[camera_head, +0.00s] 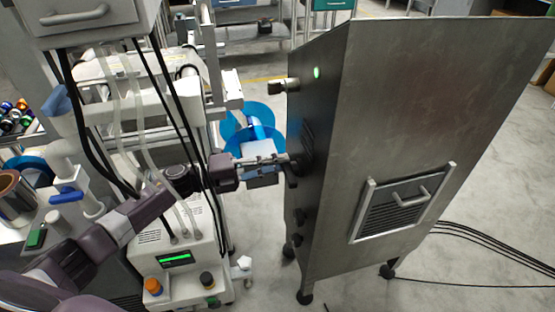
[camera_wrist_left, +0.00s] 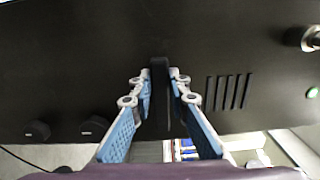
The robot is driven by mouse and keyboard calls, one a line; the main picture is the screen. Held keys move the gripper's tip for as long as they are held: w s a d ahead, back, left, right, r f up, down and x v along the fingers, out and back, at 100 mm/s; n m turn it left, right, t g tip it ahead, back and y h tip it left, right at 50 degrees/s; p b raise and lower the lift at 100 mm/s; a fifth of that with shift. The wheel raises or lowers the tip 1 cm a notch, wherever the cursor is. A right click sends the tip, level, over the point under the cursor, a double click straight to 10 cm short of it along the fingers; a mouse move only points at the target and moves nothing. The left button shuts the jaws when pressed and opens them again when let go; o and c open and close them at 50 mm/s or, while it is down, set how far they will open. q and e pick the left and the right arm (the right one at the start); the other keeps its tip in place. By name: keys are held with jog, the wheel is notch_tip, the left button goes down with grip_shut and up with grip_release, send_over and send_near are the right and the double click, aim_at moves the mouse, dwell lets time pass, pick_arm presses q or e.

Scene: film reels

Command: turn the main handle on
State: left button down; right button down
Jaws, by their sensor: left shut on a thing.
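The main handle is a dark lever on the dark side panel of the tall metal cabinet (camera_head: 420,110). In the left wrist view the handle (camera_wrist_left: 160,78) stands upright between the two blue-padded fingers of my left gripper (camera_wrist_left: 160,88). The fingers are shut on it. In the head view my left gripper (camera_head: 282,161) reaches from the left to the cabinet's side, and the handle is mostly hidden by the fingers and the steep angle. My right gripper is not in view.
The same panel bears a silver knob (camera_head: 281,87), a green light (camera_head: 316,72), vent slots (camera_wrist_left: 230,91) and dark round knobs (camera_wrist_left: 94,127). A white machine (camera_head: 180,250) with hanging cables stands close left. Blue reels (camera_head: 248,125) lie behind my gripper. Black cables run across the floor at right.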

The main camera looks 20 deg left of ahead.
pick_arm(q)
jog(key=shift+d+n, duration=0.1)
jog(key=shift+n, duration=0.2)
dwell(0.4)
jog(key=c, duration=2)
grip_release()
jog(key=shift+c, duration=0.2)
jog(key=shift+o, duration=1)
jog(key=shift+w+d, duration=0.1)
jog(key=v, duration=1.2)
jog(key=shift+f, duration=0.1)
